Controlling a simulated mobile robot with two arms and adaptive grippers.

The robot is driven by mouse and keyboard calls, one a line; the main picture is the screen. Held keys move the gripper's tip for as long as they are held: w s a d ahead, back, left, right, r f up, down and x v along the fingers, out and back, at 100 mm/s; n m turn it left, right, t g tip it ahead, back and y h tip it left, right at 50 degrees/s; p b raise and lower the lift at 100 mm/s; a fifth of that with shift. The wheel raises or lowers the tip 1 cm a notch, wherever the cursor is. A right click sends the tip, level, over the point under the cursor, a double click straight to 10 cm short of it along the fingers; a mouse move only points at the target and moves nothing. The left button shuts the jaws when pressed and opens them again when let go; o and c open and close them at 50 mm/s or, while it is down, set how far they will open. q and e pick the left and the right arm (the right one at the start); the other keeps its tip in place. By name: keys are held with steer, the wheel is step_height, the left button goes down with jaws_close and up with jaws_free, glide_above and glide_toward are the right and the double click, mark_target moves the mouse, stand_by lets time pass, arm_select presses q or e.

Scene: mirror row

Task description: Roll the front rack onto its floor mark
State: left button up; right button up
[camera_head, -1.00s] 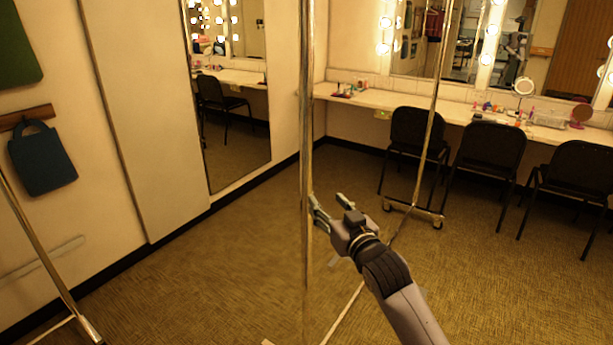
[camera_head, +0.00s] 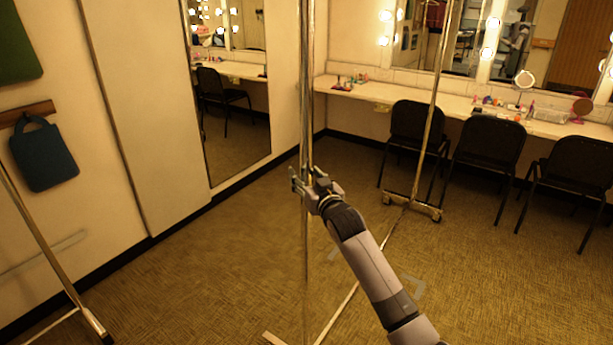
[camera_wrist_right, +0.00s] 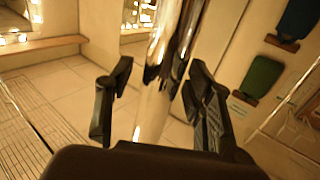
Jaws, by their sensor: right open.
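The front rack is a chrome frame. Its near upright (camera_head: 307,100) stands tall in the middle of the head view, and its far upright (camera_head: 432,120) stands on a caster foot (camera_head: 412,207) farther back. A low rail (camera_head: 372,258) runs between them. My right gripper (camera_head: 303,184) is open at the near upright. In the right wrist view, the pole (camera_wrist_right: 157,100) passes between the open fingers (camera_wrist_right: 158,85); contact is unclear. Faint grey floor marking (camera_head: 412,287) shows beside my right forearm, partly hidden by it. My left gripper is out of view.
Another chrome rack (camera_head: 45,255) stands at the left edge. Black chairs (camera_head: 487,150) line the counter (camera_head: 455,105) at the back. A tall mirror (camera_head: 228,110) is on the wall. The carpet left of the near upright (camera_head: 210,270) is clear.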

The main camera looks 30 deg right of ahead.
steer(key=shift+c, duration=0.3)
jaws_close()
stand_by(0.3)
